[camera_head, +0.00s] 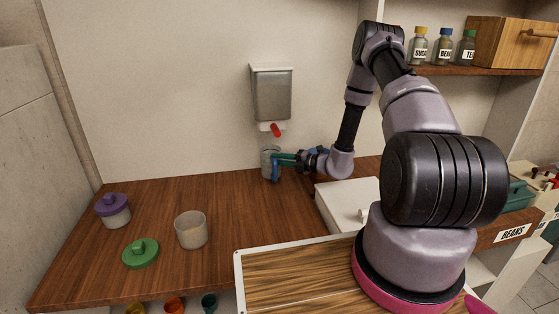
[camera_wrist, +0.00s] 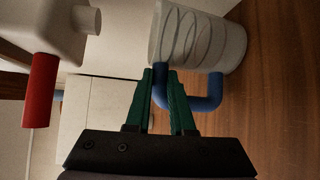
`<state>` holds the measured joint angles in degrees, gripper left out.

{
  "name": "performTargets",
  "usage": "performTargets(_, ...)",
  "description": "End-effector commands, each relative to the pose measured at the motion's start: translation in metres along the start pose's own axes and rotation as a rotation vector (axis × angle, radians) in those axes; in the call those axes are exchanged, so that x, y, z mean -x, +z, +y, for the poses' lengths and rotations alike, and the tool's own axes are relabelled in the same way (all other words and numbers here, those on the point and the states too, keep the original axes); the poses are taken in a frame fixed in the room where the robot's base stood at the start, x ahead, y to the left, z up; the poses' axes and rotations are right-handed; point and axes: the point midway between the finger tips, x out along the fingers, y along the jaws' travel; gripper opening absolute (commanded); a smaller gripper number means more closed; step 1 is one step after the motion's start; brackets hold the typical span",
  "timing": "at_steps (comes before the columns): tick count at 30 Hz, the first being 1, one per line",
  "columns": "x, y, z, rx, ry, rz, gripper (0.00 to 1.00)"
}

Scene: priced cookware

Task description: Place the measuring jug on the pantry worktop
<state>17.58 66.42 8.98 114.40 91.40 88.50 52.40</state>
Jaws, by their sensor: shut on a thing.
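The measuring jug (camera_head: 265,163) is a clear, ridged cup with a blue handle, at the back of the brown worktop (camera_head: 230,201). It stands close below the wall dispenser's red spout. My gripper (camera_head: 279,159) reaches it from the right. In the wrist view the jug (camera_wrist: 207,42) fills the upper middle, and the green fingers of my gripper (camera_wrist: 161,78) are shut on its blue handle (camera_wrist: 208,103). The jug looks about upright in the head view. I cannot tell whether its base touches the worktop or hangs just above it.
The dispenser (camera_head: 272,94) hangs on the wall; its red spout also shows in the wrist view (camera_wrist: 40,90). A clear open jar (camera_head: 191,231), a green lid (camera_head: 141,253) and a purple-lidded jar (camera_head: 113,211) stand at left. A white box (camera_head: 345,203) sits under my arm. The worktop's middle is clear.

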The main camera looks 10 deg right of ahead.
Motion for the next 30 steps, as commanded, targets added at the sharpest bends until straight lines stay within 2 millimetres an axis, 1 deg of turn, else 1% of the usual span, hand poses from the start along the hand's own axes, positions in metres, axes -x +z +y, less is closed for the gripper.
performTargets(1, 0.000, 0.000, -0.002, 0.000, 0.000, 0.000, 0.00)
performTargets(2, 0.000, 0.000, -0.002, 0.000, 0.000, 0.000, 0.25)
performTargets(3, 0.000, 0.000, -0.002, 0.000, 0.000, 0.000, 0.40)
performTargets(4, 0.000, 0.000, -0.002, 0.000, 0.000, 0.000, 0.51)
performTargets(12, 0.000, 0.000, -0.002, 0.000, 0.000, 0.000, 0.51)
performTargets(15, 0.000, 0.000, 0.002, 0.001, 0.000, 0.000, 0.51)
performTargets(17, 0.006, 0.001, 0.001, 0.000, -0.001, -0.002, 0.51)
performTargets(20, 0.022, 0.001, 0.000, 0.000, -0.002, -0.003, 0.51)
performTargets(27, 0.074, 0.001, 0.000, -0.002, -0.002, -0.004, 0.51)
performTargets(30, 0.093, 0.001, 0.001, 0.000, -0.001, -0.003, 0.51)
